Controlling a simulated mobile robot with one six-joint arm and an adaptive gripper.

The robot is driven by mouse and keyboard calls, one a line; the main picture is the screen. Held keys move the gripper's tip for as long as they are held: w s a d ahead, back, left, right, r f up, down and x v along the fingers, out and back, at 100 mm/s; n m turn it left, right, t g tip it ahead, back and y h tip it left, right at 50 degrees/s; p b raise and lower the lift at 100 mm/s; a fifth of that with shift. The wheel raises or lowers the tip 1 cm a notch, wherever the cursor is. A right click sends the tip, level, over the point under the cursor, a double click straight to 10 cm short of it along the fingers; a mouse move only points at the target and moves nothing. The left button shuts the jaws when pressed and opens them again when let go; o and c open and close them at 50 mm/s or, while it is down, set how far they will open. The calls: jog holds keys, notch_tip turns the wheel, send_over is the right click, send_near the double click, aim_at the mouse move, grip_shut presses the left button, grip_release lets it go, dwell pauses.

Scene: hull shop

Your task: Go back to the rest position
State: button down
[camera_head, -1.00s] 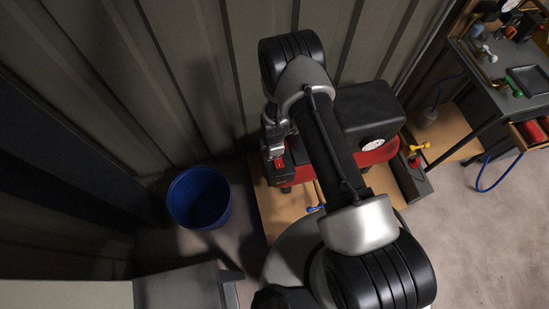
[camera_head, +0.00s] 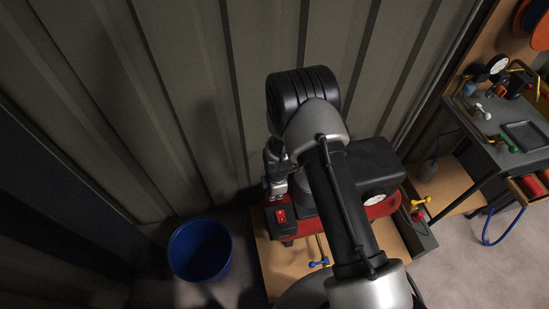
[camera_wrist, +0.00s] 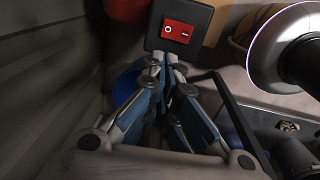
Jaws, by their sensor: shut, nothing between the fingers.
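My gripper (camera_head: 276,192) is shut and empty. In the head view it hangs beside the grey wall, just behind a black box with a red rocker switch (camera_head: 281,215). In the wrist view the closed fingertips (camera_wrist: 168,62) point at that switch box, and the switch (camera_wrist: 179,33) shows its O and I marks. The fingertips appear close to the box; I cannot tell the exact gap. My arm crosses the middle of the head view and hides part of the red machine (camera_head: 381,206) that carries the switch.
A blue bucket (camera_head: 200,250) stands on the floor at left. The ribbed wall (camera_head: 190,110) is close behind my arm. A yellow-handled valve (camera_head: 420,202) and a blue-handled one (camera_head: 319,263) are near the machine. A workbench (camera_head: 500,150) with tools stands at right.

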jog(key=d+r+m+t, duration=0.1)
jog(key=d+r+m, duration=0.25)
jog(key=r, duration=1.15)
jog(key=d+r+m+t, duration=0.15)
jog(key=r+m, duration=0.35)
jog(key=r, duration=1)
jog(key=s+d+r+m, duration=0.4)
jog(key=s+r+m, duration=0.1)
jog(key=s+r, duration=0.65)
jog(key=s+d+r+m, duration=0.1)
jog(key=s+r+m, duration=0.1)
jog(key=s, duration=0.4)
jog(key=s+d+r+m+t, duration=0.1)
jog(key=s+d+r+m, duration=0.1)
jog(key=s+m, duration=0.2)
jog(key=s, duration=0.2)
jog(key=shift+s+r+m, duration=0.35)
jog(key=shift+s+r, duration=0.05)
jog(key=shift+d, duration=0.2)
